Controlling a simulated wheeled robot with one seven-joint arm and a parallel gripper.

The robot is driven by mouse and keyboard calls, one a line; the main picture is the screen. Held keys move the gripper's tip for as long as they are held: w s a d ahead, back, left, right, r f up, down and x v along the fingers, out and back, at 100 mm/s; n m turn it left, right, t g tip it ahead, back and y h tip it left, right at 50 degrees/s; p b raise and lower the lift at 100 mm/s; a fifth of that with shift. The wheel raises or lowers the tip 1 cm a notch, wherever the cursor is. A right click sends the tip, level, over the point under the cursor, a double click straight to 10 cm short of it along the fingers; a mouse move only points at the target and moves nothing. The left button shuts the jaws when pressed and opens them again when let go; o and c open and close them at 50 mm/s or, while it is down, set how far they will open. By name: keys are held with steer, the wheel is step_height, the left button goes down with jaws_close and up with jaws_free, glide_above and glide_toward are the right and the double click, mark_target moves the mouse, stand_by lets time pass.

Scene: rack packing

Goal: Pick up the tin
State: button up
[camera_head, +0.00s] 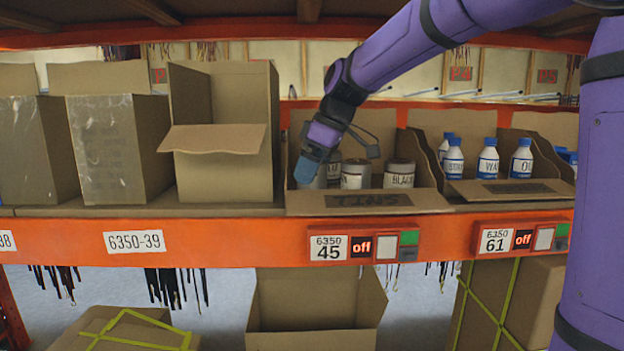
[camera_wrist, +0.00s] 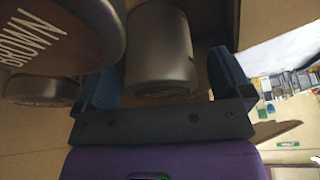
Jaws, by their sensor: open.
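Several grey metal tins stand in the open cardboard box marked TINS (camera_head: 345,201) in the head view. One is a tin marked BLACK (camera_head: 400,175), with a pale-labelled tin (camera_head: 355,175) to its left. My gripper (camera_head: 308,168) reaches into the left part of this box and hides part of what is there. In the wrist view my gripper (camera_wrist: 167,75) is open, with a blue finger on either side of a plain grey tin (camera_wrist: 162,48). A tin marked BROWN (camera_wrist: 62,38) is close beside the left finger. I cannot tell whether the fingers touch the tin.
A taller open box (camera_head: 222,150) stands left of the tins box. A box of blue-capped white bottles (camera_head: 487,160) stands to its right. The orange shelf edge (camera_head: 220,237) runs in front, and a shelf above limits height. The cardboard wall (camera_wrist: 215,20) is near the right finger.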

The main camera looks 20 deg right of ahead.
steer(key=shift+a+f, duration=0.1)
steer(key=shift+f, duration=0.15)
steer(key=c, duration=1)
steer(key=shift+c, duration=0.2)
